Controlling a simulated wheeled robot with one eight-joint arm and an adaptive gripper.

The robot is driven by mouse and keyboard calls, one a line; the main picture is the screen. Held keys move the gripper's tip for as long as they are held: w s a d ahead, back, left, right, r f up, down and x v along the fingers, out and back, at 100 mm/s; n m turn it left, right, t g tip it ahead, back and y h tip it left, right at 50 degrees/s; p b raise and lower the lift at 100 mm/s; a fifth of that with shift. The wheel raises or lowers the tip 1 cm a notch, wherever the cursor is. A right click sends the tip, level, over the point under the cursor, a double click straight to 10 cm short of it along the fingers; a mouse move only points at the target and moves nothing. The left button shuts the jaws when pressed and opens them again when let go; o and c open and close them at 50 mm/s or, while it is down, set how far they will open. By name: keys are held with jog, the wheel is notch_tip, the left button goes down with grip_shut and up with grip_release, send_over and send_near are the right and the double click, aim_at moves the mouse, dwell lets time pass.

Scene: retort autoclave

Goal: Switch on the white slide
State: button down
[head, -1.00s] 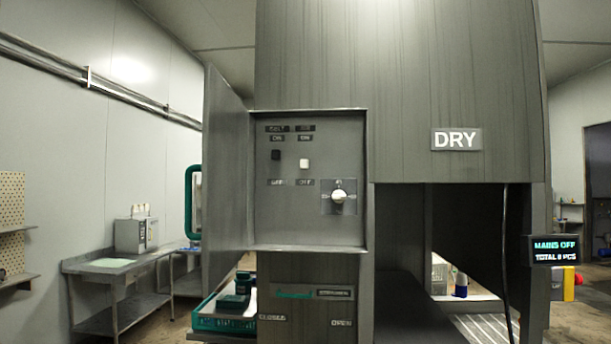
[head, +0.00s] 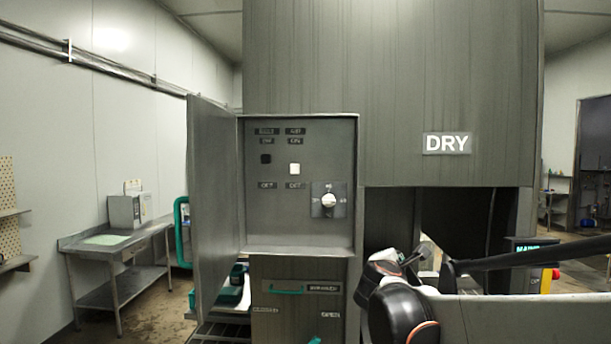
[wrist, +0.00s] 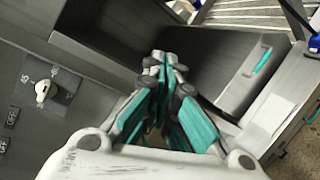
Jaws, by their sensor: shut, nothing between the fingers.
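The white slide (head: 294,168) is a small white block on the recessed grey control panel (head: 285,228) in the head view. It sits between a label above and a label below; the small print is blurred. A matching black slide (head: 266,158) is to its left. The white slide is outside the wrist view, which shows the panel's rotary knob (wrist: 42,90) and OFF labels (wrist: 12,115) at the left. My gripper (wrist: 165,62) has teal-sided fingers, shut and empty, to the right of the knob in that view. My arm is low right of the panel in the head view.
The panel's open door (head: 212,210) stands out at its left. The rotary knob (head: 328,200) is at the panel's lower right. A DRY sign (head: 447,143) is on the machine, above a dark opening. A steel table (head: 115,240) stands at the left wall.

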aim_at(295, 169)
jog(key=w+a+r+n+t+y+p, duration=0.1)
jog(key=w+a+r+n+t+p, duration=0.1)
jog(key=a+n, duration=0.3)
jog(key=w+a+r+n+t+y+p, duration=0.2)
jog(key=a+n, duration=0.4)
jog(key=a, duration=0.6)
jog(key=w+a+r+n+t+y+p, duration=0.1)
jog(key=w+a+r+n+p, duration=0.3)
jog(key=a, duration=0.4)
jog(key=shift+w+a+r+n+t+y+p, duration=0.3)
jog(key=shift+a+r+n+t+p, duration=0.15)
jog(key=shift+r+n+p, duration=0.3)
jog(key=p+x, duration=0.1)
jog(key=x, duration=0.6)
jog(key=p+x, duration=0.1)
jog(key=x, duration=0.2)
jog(key=shift+w+r+p, duration=0.15)
jog(key=shift+r+p, duration=0.2)
jog(key=shift+r, duration=0.05)
jog(key=r, duration=0.2)
jog(key=r+p, duration=0.1)
jog(key=shift+s+r, duration=0.25)
jog(key=shift+w+f, duration=0.1)
jog(key=shift+w, duration=0.1)
jog(key=shift+s, duration=0.15)
